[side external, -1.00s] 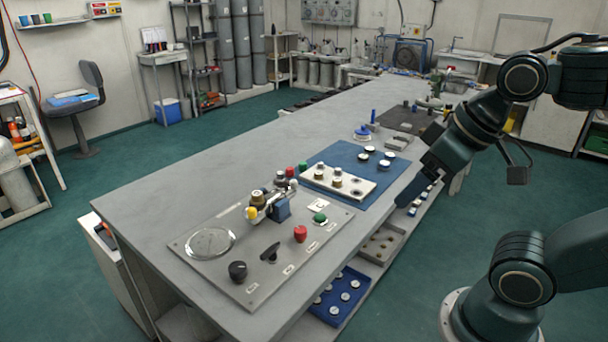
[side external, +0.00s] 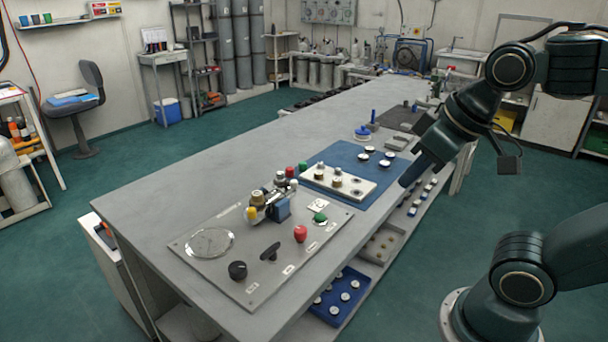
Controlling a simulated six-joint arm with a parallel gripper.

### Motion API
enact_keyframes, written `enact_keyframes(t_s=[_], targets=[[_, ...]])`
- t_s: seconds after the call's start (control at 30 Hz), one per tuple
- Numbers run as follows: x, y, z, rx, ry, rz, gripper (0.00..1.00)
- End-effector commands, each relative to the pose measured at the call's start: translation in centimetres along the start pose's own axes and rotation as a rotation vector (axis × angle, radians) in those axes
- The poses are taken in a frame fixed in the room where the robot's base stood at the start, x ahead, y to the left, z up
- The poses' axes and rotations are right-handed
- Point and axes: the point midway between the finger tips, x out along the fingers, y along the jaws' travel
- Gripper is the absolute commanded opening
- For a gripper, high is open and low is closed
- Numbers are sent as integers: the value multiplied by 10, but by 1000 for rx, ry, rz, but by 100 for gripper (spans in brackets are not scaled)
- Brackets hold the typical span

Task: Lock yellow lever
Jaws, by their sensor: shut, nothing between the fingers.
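A small yellow part (side external: 251,213), which looks like the yellow lever's end, sits on the grey panel (side external: 225,283) at the near end of the bench. It is beside a brass fitting (side external: 257,198) and a blue block (side external: 282,212). It is too small to tell the lever's exact position. My gripper (side external: 406,184) is to the right of the panel, above the right edge of the blue mat, apart from the lever. It is shut and empty, pointing down and left.
The panel also bears a round gauge (side external: 210,242), black knob (side external: 238,270), black handle (side external: 270,251), red knob (side external: 300,234) and green knob (side external: 320,217). A white tray (side external: 362,194) with several fittings lies on the blue mat (side external: 336,154). The bench's left side is clear.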

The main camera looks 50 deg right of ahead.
Motion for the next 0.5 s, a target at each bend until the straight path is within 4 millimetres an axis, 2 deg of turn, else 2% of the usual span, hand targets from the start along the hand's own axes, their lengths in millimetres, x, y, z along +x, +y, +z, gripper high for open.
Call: enact_keyframes(t_s=[0.5], targets=[[11, 5, -85, 49, -46, 89, 0]])
